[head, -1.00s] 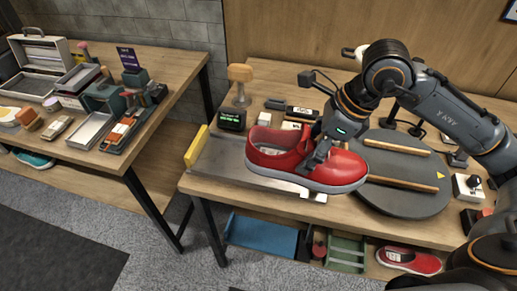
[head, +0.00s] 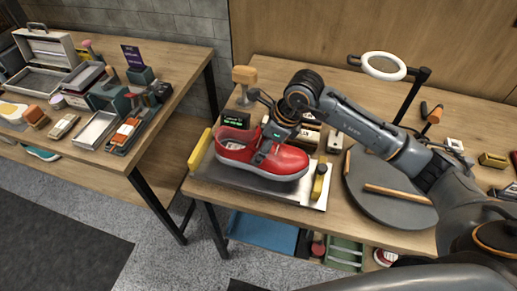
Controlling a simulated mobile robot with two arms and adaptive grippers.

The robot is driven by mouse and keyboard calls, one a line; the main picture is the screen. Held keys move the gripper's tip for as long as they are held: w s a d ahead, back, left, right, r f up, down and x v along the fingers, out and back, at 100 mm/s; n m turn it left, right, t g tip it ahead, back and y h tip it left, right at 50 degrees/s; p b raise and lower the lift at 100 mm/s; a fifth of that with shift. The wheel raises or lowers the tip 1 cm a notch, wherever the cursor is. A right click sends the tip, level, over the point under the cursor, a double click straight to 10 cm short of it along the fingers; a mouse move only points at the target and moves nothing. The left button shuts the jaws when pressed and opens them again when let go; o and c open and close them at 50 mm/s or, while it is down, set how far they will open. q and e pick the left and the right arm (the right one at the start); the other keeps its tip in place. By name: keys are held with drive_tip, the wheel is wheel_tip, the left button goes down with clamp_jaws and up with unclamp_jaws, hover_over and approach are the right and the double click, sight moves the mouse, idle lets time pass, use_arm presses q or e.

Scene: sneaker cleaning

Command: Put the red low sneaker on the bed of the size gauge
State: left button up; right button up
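The red low sneaker (head: 235,152) with a white sole is upright over the silver bed (head: 306,190) of the size gauge, heel to the left and toe to the right. Its sole appears to rest on the bed or very close to it. The gauge has a yellow stop (head: 199,150) beyond the heel and a yellow-topped slider (head: 320,182) right of the toe. My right gripper (head: 264,152) comes from above and is shut on the sneaker around its throat; the fingertips are partly hidden against the shoe. My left gripper is not in view.
A small green-lit display (head: 236,120) and a wooden-topped tool (head: 245,84) stand behind the gauge. A second table with trays and brushes is at left.

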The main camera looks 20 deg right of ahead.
drive_tip(key=shift+w+a+f, duration=0.25)
drive_tip(key=shift+w+f, duration=0.05)
drive_tip(key=shift+f, duration=0.05)
drive_tip(key=shift+w+a+f+p, duration=0.1)
drive_tip(key=shift+a+f+p, duration=0.05)
drive_tip(key=shift+f+p, duration=0.2)
wheel_tip(320, 180, down, 2)
drive_tip(key=shift+f+p, duration=0.1)
drive_tip(key=shift+p, duration=0.55)
drive_tip(key=shift+f, duration=0.45)
drive_tip(key=o, duration=1.5)
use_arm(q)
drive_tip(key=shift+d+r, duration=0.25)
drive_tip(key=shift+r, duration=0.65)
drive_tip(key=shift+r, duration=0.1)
